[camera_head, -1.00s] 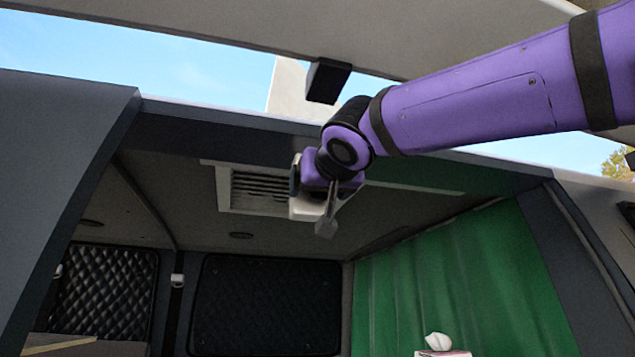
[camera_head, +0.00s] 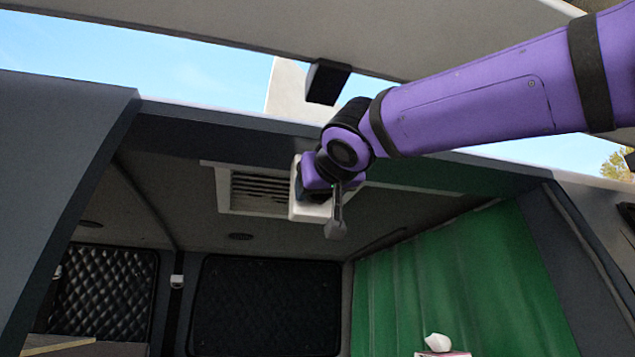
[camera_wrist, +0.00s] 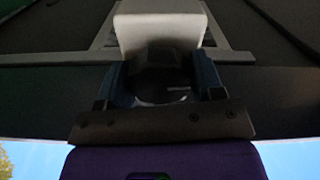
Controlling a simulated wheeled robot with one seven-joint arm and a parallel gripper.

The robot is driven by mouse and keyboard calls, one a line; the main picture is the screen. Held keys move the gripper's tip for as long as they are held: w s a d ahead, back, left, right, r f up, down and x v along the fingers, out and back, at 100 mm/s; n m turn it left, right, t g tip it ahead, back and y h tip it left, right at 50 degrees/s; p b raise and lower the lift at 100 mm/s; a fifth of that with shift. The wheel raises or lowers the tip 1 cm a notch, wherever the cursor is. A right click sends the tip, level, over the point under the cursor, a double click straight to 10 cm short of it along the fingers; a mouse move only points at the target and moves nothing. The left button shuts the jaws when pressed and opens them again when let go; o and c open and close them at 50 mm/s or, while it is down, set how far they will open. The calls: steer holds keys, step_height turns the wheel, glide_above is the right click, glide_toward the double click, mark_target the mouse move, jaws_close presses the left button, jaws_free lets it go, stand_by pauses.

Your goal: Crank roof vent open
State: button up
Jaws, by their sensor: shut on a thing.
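The roof vent (camera_head: 262,192) is a pale frame with dark slats in the van's ceiling. A white housing (camera_head: 312,211) hangs at its right end and also fills the top of the wrist view (camera_wrist: 160,30). My gripper (camera_head: 302,184) is up against this housing. In the wrist view my gripper (camera_wrist: 160,82) has its two blue fingers on either side of a dark round crank knob (camera_wrist: 160,68), shut on it. The knob is hidden in the head view. How far the vent is open cannot be told.
The raised tailgate (camera_head: 420,30) spans the top, with a dark block (camera_head: 327,81) hanging near my arm. The roof's rear edge (camera_head: 230,118) runs just behind my wrist. A green curtain (camera_head: 450,275) hangs at the right; a tissue box (camera_head: 443,353) is below.

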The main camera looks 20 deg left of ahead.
stand_by(0.4)
steer(key=o, duration=0.9)
steer(key=shift+a, duration=0.1)
steer(key=shift+s, duration=0.1)
steer(key=v, duration=1.1)
